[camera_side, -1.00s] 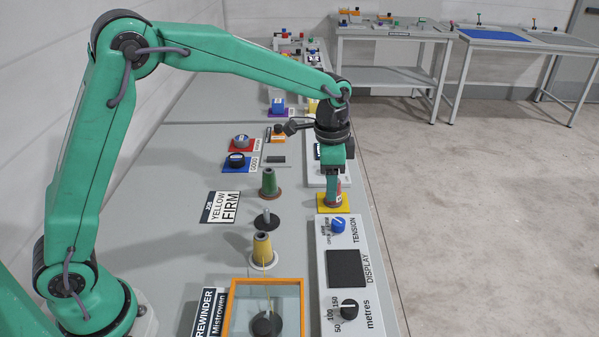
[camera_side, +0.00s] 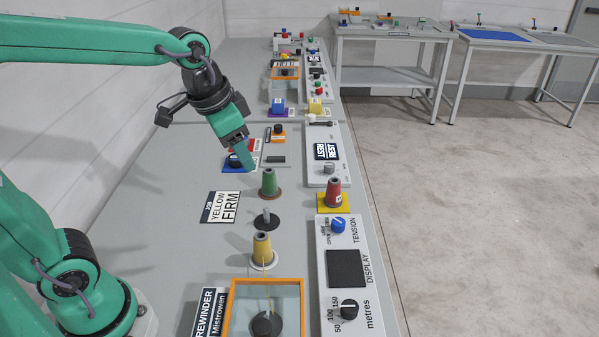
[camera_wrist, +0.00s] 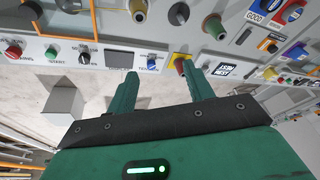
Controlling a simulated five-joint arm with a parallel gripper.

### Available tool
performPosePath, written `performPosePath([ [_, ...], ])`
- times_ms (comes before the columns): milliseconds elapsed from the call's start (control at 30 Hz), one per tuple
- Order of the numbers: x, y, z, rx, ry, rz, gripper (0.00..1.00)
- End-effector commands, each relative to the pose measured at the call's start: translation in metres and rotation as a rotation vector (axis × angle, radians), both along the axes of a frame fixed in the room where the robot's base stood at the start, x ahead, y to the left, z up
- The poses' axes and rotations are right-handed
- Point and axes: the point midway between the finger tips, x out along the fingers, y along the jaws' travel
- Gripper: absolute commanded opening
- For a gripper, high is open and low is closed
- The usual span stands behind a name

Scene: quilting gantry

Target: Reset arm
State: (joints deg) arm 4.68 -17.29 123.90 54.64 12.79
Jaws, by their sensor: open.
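My gripper (camera_side: 246,158) is open and empty. In the side view it hangs tilted in the air, its fingers in front of the blue and red pads on the bench. In the wrist view its two green fingers (camera_wrist: 160,78) stand apart with nothing between them. A red spool (camera_side: 333,190) stands upright on a yellow pad (camera_side: 325,208), apart from my gripper. It also shows in the wrist view (camera_wrist: 180,66). My fingers partly hide the blue pad and the dark blue knob on it.
A green spool (camera_side: 269,183) and a yellow spool (camera_side: 262,250) stand on the bench, with a bare spindle (camera_side: 267,217) between them. An orange-framed box (camera_side: 266,284) stands in front. The control panel (camera_side: 361,309) runs along the right edge. Bare bench lies at left.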

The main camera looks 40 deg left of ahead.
Motion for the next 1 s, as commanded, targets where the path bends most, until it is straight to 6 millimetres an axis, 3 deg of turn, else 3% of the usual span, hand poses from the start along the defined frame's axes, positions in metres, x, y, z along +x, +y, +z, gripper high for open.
performPosePath([
  [300, -0.058, 0.017, 0.000, -0.049, -0.090, 0.158, 0.52],
  [500, -0.086, 0.024, -0.008, -0.078, -0.137, 0.240, 0.52],
  [700, -0.099, 0.026, -0.013, -0.093, -0.159, 0.281, 0.52],
  [1000, -0.100, 0.027, -0.015, -0.096, -0.160, 0.288, 0.52],
])
